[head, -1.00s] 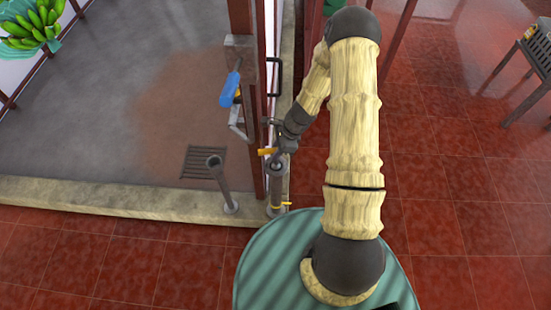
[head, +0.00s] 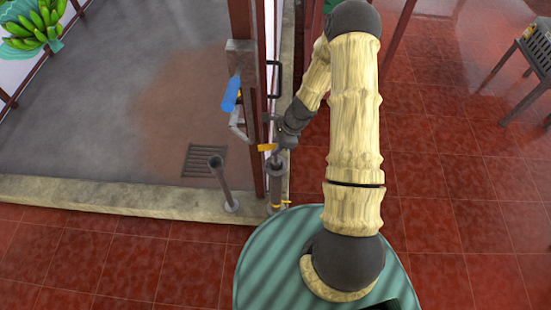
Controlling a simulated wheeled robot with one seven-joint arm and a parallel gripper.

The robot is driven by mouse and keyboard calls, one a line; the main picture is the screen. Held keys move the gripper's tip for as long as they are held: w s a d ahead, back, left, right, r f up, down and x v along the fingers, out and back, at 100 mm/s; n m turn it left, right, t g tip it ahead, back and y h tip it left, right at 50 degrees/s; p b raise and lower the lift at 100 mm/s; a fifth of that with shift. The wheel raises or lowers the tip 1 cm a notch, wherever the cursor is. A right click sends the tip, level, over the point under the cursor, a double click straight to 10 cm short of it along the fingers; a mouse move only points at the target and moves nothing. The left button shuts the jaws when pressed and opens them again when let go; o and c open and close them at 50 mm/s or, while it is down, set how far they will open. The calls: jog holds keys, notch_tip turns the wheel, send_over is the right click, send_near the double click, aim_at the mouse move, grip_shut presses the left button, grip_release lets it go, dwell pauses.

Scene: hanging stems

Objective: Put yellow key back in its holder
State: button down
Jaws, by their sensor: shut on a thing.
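In the head view, the yellow key (head: 267,147) shows as a small yellow-orange piece at the tip of my gripper (head: 279,144). My gripper is shut on it, and a thin grey shaft hangs down from the grip. Right below is a grey upright tube (head: 277,184) with an open top, which looks like the holder; a yellow tie is near its foot. The shaft's lower end is at or just over the tube mouth; I cannot tell whether it is inside. The fingers are small and partly hidden by my wrist.
A second grey post (head: 222,186) stands left of the tube on the concrete curb (head: 120,198). A black handle (head: 274,80) is behind.

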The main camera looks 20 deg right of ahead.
jog(key=shift+r+p, duration=1)
jog(key=shift+r, duration=0.3)
